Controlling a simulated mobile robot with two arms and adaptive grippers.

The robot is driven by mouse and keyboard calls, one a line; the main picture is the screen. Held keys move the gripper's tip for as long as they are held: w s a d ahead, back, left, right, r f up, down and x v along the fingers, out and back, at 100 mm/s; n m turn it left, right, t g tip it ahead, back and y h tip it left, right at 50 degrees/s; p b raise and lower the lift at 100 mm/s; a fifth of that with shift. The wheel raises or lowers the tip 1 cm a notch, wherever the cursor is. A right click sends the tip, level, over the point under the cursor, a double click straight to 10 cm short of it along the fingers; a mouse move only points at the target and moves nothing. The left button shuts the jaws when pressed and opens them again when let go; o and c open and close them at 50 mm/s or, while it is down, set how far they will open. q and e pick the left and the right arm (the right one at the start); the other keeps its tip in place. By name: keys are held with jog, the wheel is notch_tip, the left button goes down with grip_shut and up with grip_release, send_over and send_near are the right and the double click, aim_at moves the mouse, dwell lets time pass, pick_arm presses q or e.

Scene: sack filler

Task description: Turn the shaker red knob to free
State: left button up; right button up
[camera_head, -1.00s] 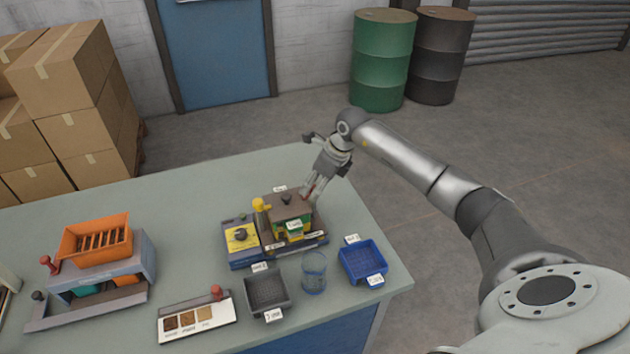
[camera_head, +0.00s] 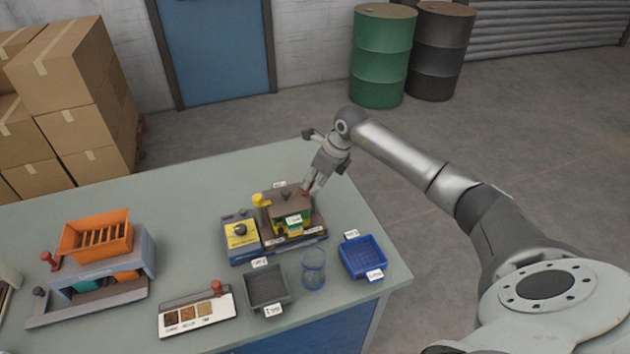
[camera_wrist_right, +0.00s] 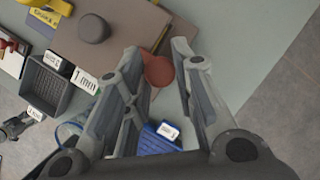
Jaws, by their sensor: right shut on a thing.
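The shaker (camera_head: 287,205) is a low unit with a brown top, a green and yellow front and a dark round knob on top. Its red knob (camera_wrist_right: 158,72) shows at the edge of the brown top in the right wrist view. My right gripper (camera_wrist_right: 158,62) is shut on the red knob, with one finger on each side of it. In the head view my right gripper (camera_head: 308,188) reaches down to the shaker's back right corner, and its fingers partly hide the red knob. Any marking for free is too small to read. My left gripper is not in view.
A yellow-topped box (camera_head: 240,234) adjoins the shaker on the left. In front stand a grey tray (camera_head: 266,289), a clear beaker (camera_head: 313,270) and a blue tray (camera_head: 362,257). An orange slotted tray (camera_head: 96,236) stands far left. The table behind the shaker is clear.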

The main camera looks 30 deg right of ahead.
jog(key=shift+m+t+h+b, duration=0.3)
jog(key=shift+m+b, duration=0.05)
jog(key=shift+m, duration=0.45)
jog(key=m+h+b, duration=0.1)
jog(key=m, duration=0.1)
jog(key=shift+a+f+m, duration=0.1)
jog(key=shift+m, duration=0.2)
jog(key=m+h+b, duration=0.1)
jog(key=m, duration=0.1)
jog(key=m+b, duration=0.2)
jog(key=shift+a+m+h, duration=0.15)
jog(key=shift+m+h, duration=0.15)
jog(key=shift+h, duration=0.1)
jog(key=m+h+b, duration=0.1)
jog(key=m, duration=0.1)
jog(key=m+g+b, duration=0.1)
jog(key=m+b, duration=0.1)
jog(key=m, duration=0.1)
jog(key=shift+w+a+h, duration=0.1)
jog(key=shift+h, duration=0.3)
jog(key=shift+m+g+h+b, duration=0.4)
jog(key=shift+m+b, duration=0.6)
jog(key=shift+m, duration=1)
jog(key=o, duration=1)
